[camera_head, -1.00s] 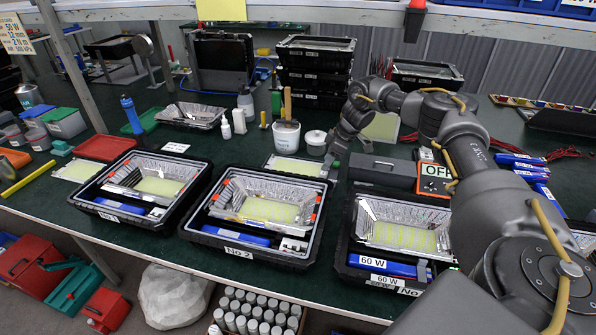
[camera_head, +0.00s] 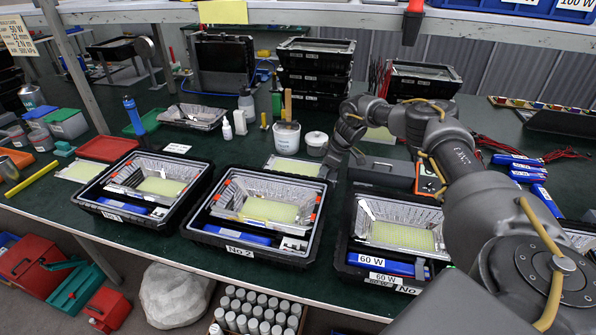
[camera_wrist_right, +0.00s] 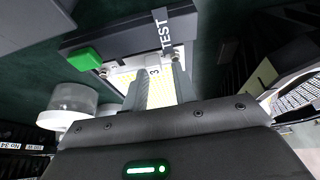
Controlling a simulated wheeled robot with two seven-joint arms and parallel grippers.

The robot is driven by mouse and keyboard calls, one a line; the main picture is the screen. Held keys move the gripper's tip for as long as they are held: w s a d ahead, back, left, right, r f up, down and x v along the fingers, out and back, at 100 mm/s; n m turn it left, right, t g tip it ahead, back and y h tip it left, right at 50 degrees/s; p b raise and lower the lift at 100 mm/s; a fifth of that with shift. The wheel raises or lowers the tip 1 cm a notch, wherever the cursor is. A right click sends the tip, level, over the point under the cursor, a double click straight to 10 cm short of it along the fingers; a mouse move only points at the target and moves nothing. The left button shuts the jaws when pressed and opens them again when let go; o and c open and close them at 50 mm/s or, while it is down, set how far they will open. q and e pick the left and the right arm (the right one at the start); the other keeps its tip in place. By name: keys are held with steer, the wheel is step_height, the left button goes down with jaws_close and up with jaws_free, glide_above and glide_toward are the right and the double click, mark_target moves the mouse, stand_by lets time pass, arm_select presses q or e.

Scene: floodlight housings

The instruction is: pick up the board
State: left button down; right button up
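A pale yellow board (camera_head: 293,166) with a light rim lies flat on the green table behind the middle housing (camera_head: 200,215), which is labelled No 2. In the right wrist view a light board marked 3 (camera_wrist_right: 153,72) shows between and beyond my fingers; its near part is hidden by the gripper. My right gripper (camera_head: 328,168) is low at the board's right end. In the wrist view its two fingers (camera_wrist_right: 161,88) stand apart with a narrow gap and nothing clearly held. I cannot tell whether they touch the board. My left gripper is not in view.
A grey tester box (camera_head: 372,170) stands close right of my gripper; its green button (camera_wrist_right: 85,59) shows in the wrist view. A white jar (camera_head: 316,143) and a white tub (camera_head: 286,138) stand just behind the board. Housings line the table front.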

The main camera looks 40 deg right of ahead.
steer(key=shift+s+f, duration=0.15)
steer(key=shift+f, duration=0.3)
jaws_close()
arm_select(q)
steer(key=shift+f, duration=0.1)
arm_select(e)
steer(key=shift+w+d+r, duration=0.1)
steer(key=shift+w+r, duration=0.25)
steer(key=shift+r, duration=0.2)
steer(key=shift+w+d+r+b, duration=0.15)
steer(key=shift+r+b, duration=0.15)
steer(key=shift+r, duration=0.45)
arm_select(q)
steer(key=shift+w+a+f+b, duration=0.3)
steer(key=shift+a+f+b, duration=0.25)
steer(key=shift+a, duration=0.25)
arm_select(e)
steer(key=s+a+r, duration=0.8)
steer(key=a+r, duration=0.2)
steer(key=a, duration=0.1)
steer(key=shift+s+a+r, duration=0.2)
steer(key=shift+a+r, duration=0.05)
steer(key=shift+a, duration=0.05)
steer(key=shift+r, duration=0.1)
